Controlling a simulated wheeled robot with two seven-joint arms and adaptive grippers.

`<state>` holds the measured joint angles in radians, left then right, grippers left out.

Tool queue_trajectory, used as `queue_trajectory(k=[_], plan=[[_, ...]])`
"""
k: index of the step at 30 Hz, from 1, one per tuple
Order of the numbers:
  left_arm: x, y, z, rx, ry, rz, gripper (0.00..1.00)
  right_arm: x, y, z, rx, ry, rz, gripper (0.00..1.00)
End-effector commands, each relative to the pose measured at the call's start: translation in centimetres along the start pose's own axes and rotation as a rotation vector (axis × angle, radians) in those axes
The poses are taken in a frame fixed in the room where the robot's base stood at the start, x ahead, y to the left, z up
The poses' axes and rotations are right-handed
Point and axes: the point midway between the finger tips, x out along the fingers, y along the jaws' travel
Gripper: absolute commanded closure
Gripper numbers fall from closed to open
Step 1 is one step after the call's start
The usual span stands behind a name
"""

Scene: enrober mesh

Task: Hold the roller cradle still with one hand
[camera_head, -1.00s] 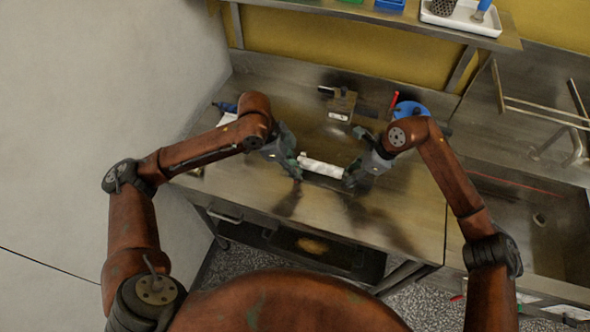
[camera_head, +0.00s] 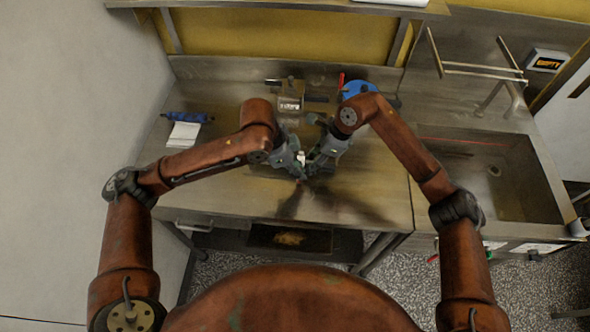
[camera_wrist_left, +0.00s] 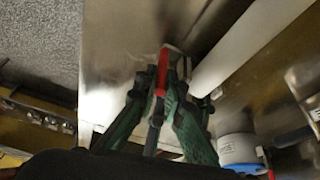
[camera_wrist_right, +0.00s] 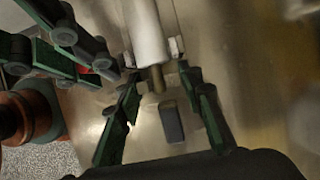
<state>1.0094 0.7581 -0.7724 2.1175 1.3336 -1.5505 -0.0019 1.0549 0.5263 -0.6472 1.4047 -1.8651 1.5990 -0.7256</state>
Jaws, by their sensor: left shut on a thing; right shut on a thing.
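The white roller (camera_wrist_right: 147,30) shows in the right wrist view with a short shaft at its near end. Small pale blocks (camera_wrist_right: 178,48) flank that end and look like part of the roller cradle. My right gripper (camera_wrist_right: 158,78) has its fingertips at both sides of this end and is shut on the cradle. In the left wrist view the roller (camera_wrist_left: 245,45) lies right of my left gripper (camera_wrist_left: 162,85), which is shut on a small red piece (camera_wrist_left: 163,75). In the head view only a small white part (camera_head: 301,158) shows between the grippers; they hide the rest.
A metal block (camera_head: 290,97) and a blue round container (camera_head: 358,89) stand behind the grippers. A blue-handled item (camera_head: 187,117) and a white sheet (camera_head: 183,135) lie at the left. A sink (camera_head: 500,175) is at the right. The table's (camera_head: 375,195) right front is clear.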

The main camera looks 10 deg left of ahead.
Motion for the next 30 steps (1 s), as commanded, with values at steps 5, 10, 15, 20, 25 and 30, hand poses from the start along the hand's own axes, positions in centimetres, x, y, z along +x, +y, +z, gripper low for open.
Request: queue_trajectory(k=[5,10,15,20,25,30], plan=[[0.0,0.1,-0.2,0.003,0.007,0.001,0.83,0.1,0.2,0.4,-0.003,-0.006,0.004,1.00],[0.0,0.1,-0.1,0.002,0.005,0.001,0.83,0.1,0.1,0.3,-0.003,-0.005,0.003,1.00],[-0.7,0.0,-0.1,0.002,0.005,-0.001,0.83,0.1,0.1,0.2,-0.002,-0.004,0.002,1.00],[-3.2,-0.1,-0.1,0.002,0.005,-0.004,0.83,0.1,0.1,0.2,-0.001,-0.003,0.002,1.00],[-6.9,-0.1,-0.1,0.003,0.005,-0.004,0.83,0.1,0.1,0.1,0.000,-0.003,0.001,1.00],[-10.0,0.0,-0.1,0.003,0.006,-0.002,0.83,0.1,0.1,0.1,0.000,-0.002,0.001,1.00]])
